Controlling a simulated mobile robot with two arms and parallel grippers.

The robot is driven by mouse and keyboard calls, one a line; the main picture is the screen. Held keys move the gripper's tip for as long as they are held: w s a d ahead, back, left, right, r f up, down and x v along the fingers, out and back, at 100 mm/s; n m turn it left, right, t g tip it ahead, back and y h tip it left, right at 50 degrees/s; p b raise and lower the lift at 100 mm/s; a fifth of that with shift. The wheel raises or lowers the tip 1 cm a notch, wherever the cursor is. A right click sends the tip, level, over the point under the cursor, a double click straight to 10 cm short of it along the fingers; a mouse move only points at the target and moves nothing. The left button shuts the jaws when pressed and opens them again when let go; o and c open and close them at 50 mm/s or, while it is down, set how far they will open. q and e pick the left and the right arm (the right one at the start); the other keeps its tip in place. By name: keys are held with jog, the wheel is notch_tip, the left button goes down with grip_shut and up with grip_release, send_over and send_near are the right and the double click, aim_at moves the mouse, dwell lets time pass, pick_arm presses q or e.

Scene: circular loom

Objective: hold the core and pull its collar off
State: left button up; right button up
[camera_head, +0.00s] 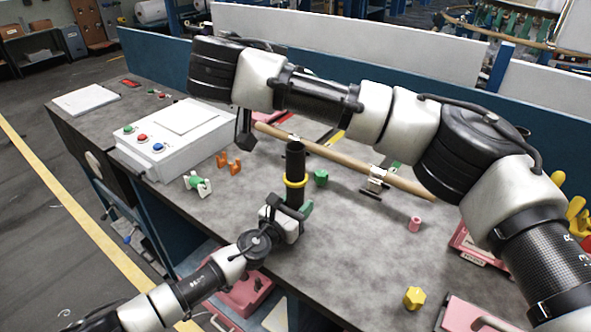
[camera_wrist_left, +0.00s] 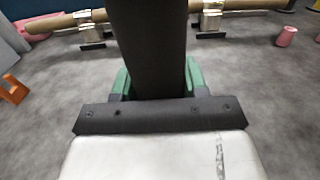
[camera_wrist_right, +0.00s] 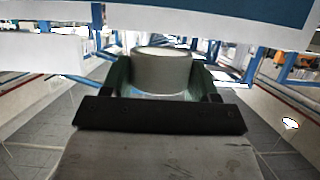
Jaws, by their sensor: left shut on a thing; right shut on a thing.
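The core is a black upright tube (camera_head: 295,162) with an open top, standing above the table in the head view. A yellow ring (camera_head: 296,181) goes around it partway down. My left gripper (camera_head: 292,207) is shut on the core below the ring; its green fingers flank the dark core (camera_wrist_left: 152,50) in the left wrist view. In the right wrist view my right gripper (camera_wrist_right: 160,82) is shut on a pale grey cylindrical piece (camera_wrist_right: 161,72), which looks like a collar. It is apart from the core. In the head view my right arm hides this piece.
A wooden rod (camera_head: 345,164) lies in metal holders behind the core. A white control box (camera_head: 172,138) stands left, near orange clips (camera_head: 229,164) and a green-white part (camera_head: 197,184). A green block (camera_head: 321,177), pink cylinder (camera_head: 414,224) and yellow piece (camera_head: 414,298) lie right.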

jog(key=shift+r, duration=2.95)
pick_arm(q)
jog(key=o, duration=1)
jog(key=shift+o, duration=0.2)
